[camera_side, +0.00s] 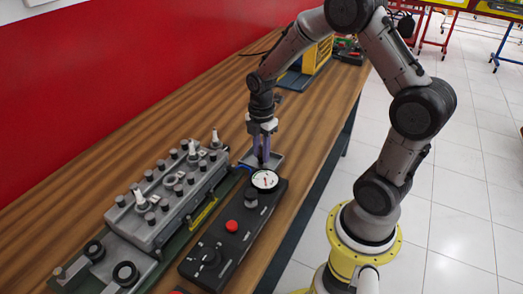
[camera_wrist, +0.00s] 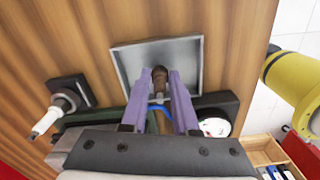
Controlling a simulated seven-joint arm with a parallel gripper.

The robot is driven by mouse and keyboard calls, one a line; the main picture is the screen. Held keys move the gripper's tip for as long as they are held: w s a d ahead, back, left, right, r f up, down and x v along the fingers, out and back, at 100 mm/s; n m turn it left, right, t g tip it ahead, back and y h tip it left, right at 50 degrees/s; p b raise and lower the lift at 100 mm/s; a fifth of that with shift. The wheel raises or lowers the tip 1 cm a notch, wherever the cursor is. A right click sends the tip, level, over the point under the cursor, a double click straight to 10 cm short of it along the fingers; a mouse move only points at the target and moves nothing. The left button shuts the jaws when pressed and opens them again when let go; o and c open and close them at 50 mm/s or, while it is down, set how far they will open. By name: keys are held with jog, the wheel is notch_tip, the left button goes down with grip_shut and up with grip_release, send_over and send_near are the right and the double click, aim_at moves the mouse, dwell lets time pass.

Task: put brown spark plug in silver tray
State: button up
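The brown spark plug (camera_wrist: 160,79) is dark and stands between my fingertips in the wrist view. My gripper (camera_side: 262,158) has purple fingers and points down at the silver tray. In the wrist view my gripper (camera_wrist: 160,74) appears shut on the plug, with a finger close against each side. The silver tray (camera_wrist: 190,48) is a shallow square with a raised rim, and the plug shows over its lower middle. The tray (camera_side: 277,160) also shows in the side view, partly behind my fingers. Whether the plug touches the tray floor is unclear.
An engine block (camera_side: 165,205) with several white and dark plugs stands left of the tray. A black control panel (camera_side: 215,255) with a red button and a gauge (camera_side: 264,180) is just in front. A white plug (camera_wrist: 45,121) stands in a dark holder at left.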

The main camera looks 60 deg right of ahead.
jog(key=o, duration=0.4)
notch_tip(320, 180, up, 11)
jog(key=shift+r, duration=0.15)
jog(key=shift+a+r, duration=0.1)
jog(key=shift+r, duration=0.55)
jog(key=s+a+r+m+t, duration=0.2)
jog(key=s+a+r+m, duration=0.1)
jog(key=s+a+m, duration=0.2)
jog(key=s+a+r+m+t, duration=0.3)
jog(key=s+a+m, duration=0.2)
jog(key=s+m, duration=0.5)
jog(key=shift+s+a+r+t, duration=0.15)
jog(key=shift+s+r+t, duration=0.2)
jog(key=shift+s, duration=0.2)
